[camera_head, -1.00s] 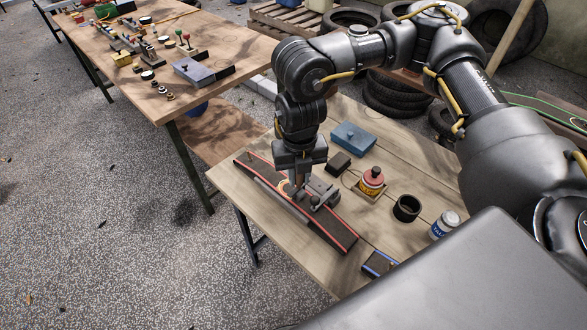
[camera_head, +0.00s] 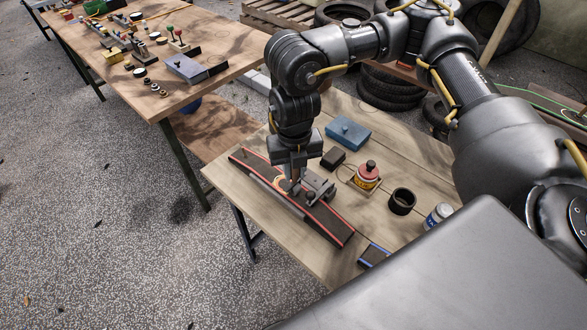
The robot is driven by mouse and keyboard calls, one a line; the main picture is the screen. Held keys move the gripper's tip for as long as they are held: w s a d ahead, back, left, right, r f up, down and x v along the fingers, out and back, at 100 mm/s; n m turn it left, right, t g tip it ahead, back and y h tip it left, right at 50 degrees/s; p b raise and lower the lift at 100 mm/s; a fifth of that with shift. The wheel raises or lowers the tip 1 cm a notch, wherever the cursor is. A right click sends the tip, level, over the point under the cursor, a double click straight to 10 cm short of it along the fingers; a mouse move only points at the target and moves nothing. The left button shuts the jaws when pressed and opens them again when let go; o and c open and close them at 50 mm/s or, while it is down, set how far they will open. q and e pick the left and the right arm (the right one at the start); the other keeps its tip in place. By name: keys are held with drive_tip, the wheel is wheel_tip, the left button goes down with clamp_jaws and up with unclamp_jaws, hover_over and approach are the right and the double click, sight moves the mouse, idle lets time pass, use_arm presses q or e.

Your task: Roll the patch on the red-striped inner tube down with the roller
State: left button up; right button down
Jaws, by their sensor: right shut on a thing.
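The red-striped inner tube (camera_head: 328,222) lies as a long dark strip across the near left part of the small wooden table. An orange-rimmed patch (camera_head: 281,184) shows on the tube, partly covered by my gripper. My right gripper (camera_head: 297,188) points down over the middle of the tube, close to the patch. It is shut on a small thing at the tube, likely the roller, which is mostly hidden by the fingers. A grey metal clamp-like piece (camera_head: 321,187) sits at the tube beside the gripper. My left gripper is not in view.
On the small table (camera_head: 265,222) stand a blue box (camera_head: 348,132), a dark block (camera_head: 333,158), a red-topped yellow tin (camera_head: 367,176), a black ring (camera_head: 402,201) and a white-capped can (camera_head: 438,215). A blue-edged dark piece (camera_head: 373,255) lies at the near edge. A longer tool bench (camera_head: 150,95) stands left.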

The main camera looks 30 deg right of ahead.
wheel_tip(320, 180, up, 7)
drive_tip(key=p, duration=0.5)
drive_tip(key=shift+f, duration=0.1)
